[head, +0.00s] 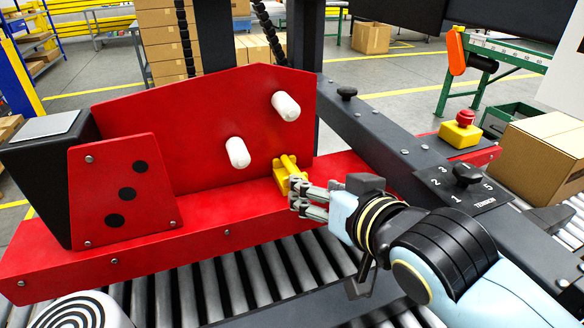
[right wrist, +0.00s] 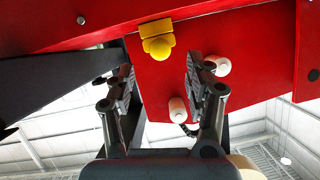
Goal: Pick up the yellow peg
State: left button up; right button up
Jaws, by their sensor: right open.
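The yellow peg (head: 286,162) rests in a yellow holder (head: 291,185) on the red ledge, at the foot of the red panel. My right gripper (head: 298,199) is just in front of the holder, coming from the right. In the right wrist view the round end of the yellow peg (right wrist: 159,47) shows below the holder (right wrist: 156,28), beyond and between the two fingers of my right gripper (right wrist: 158,75). The fingers are apart with nothing between them. My left gripper is not in view.
Two white pegs (head: 237,152) (head: 286,106) stick out of the red panel (head: 190,130) near the holder. A dark rail (head: 385,135) with knobs runs along the right. A red and yellow stop button (head: 461,128) stands further right. Rollers (head: 260,275) lie below the ledge.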

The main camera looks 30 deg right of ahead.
aim_at(293, 172)
jog(key=x, duration=0.5)
jog(key=shift+w+f, duration=0.15)
jog(key=shift+f, duration=0.05)
jog(key=shift+a, duration=0.1)
grip_shut()
